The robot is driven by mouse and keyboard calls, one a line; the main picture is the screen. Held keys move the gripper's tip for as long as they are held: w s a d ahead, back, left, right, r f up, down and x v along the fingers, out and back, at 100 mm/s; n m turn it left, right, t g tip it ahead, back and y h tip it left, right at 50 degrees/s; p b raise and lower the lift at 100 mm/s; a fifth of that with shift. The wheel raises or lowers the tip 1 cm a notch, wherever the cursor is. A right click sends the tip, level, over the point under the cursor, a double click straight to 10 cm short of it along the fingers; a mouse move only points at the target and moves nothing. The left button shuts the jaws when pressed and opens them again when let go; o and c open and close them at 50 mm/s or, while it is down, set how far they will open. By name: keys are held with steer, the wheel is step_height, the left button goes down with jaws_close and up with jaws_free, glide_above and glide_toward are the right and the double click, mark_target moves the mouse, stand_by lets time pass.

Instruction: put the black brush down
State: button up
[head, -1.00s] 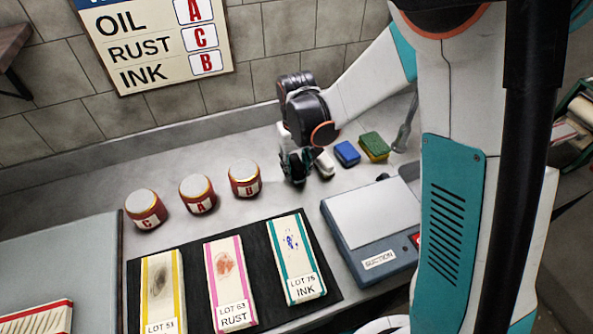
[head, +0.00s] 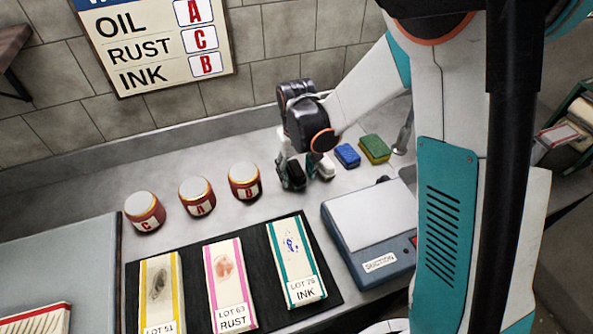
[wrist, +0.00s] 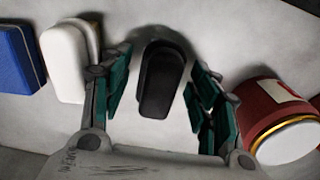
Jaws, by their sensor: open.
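The black brush (wrist: 162,85) lies on the grey counter between the spread fingers of my gripper (wrist: 163,64) in the wrist view. Clear gaps show on both sides of it, so neither finger appears to touch it. In the head view my gripper (head: 306,172) points down at the counter, right of the red jars. There the fingers partly hide the brush. My gripper is open and holds nothing.
A white block-like item (wrist: 63,62) and a blue sponge (wrist: 15,58) lie left of my gripper in the wrist view. A red jar (wrist: 280,115) stands close on the right. The suction device (head: 370,225) and dark mat (head: 262,283) are in front.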

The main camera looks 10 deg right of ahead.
mark_target(296, 168)
step_height(296, 168, up, 12)
steer(key=p, duration=0.4)
steer(key=s+d+r+m+t, duration=0.1)
steer(key=s+d+r+t, duration=0.2)
steer(key=s, duration=0.6)
steer(key=s+d+r+m+t, duration=0.1)
steer(key=s+d+r+t, duration=0.3)
steer(key=s+d+r, duration=0.4)
steer(key=shift+s+r, duration=0.6)
steer(key=shift+s, duration=0.1)
steer(key=shift+o, duration=0.5)
steer(key=shift+b, duration=0.3)
